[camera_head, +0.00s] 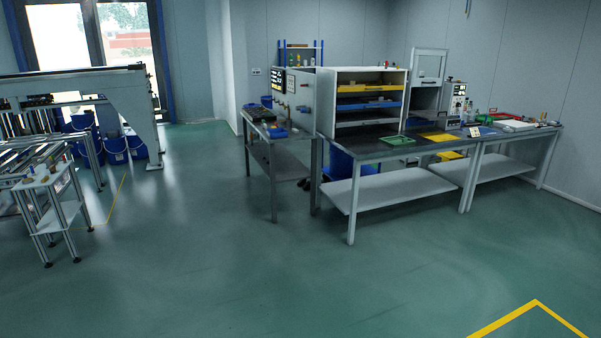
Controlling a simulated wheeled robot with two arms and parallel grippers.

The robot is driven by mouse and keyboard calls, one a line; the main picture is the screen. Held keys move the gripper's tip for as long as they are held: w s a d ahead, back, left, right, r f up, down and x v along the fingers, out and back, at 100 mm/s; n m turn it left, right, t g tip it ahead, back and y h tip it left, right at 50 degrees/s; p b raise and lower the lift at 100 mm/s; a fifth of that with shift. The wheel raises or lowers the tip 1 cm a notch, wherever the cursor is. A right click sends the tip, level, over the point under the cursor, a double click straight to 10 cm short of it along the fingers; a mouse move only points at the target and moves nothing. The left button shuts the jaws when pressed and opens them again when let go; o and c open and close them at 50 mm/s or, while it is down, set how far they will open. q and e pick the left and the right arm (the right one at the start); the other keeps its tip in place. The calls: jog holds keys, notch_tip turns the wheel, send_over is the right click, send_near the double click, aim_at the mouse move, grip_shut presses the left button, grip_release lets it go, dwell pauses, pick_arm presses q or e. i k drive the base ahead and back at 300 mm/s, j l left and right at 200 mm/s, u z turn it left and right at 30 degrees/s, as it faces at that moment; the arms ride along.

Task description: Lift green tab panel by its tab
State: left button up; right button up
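A white open-fronted cabinet (400,76) stands on the dark workbench and holds flat panels on its levels. The upper one has a yellow front edge (368,88), the one below a blue front edge (369,106), and a grey one (369,123) lies lowest. A flat green piece (397,141) lies on the bench in front of the cabinet; I cannot tell whether it is the green tab panel. No tab can be made out at this distance. Neither of my grippers is in view.
The workbench (470,146) runs along the right wall, with a yellow flat piece (440,137) on it. A side table (262,128) stands left of the cabinet. A small stand (45,182) is at the far left. The green floor (250,270) in front is clear.

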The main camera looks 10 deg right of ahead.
aim_at(396, 140)
jog(key=i+l+z, duration=0.35)
jog(key=i, duration=0.65)
jog(key=i+l+z, duration=0.2)
jog(key=i+z, duration=0.15)
jog(key=i, duration=0.7)
jog(key=i+j+z, duration=0.2)
jog(key=i+z, duration=0.2)
jog(key=i, duration=1.6)
jog(key=i+z, duration=0.15)
jog(key=i, duration=0.8)
jog(key=i+j, duration=0.15)
jog(key=i, duration=0.75)
jog(key=l+z, duration=0.05)
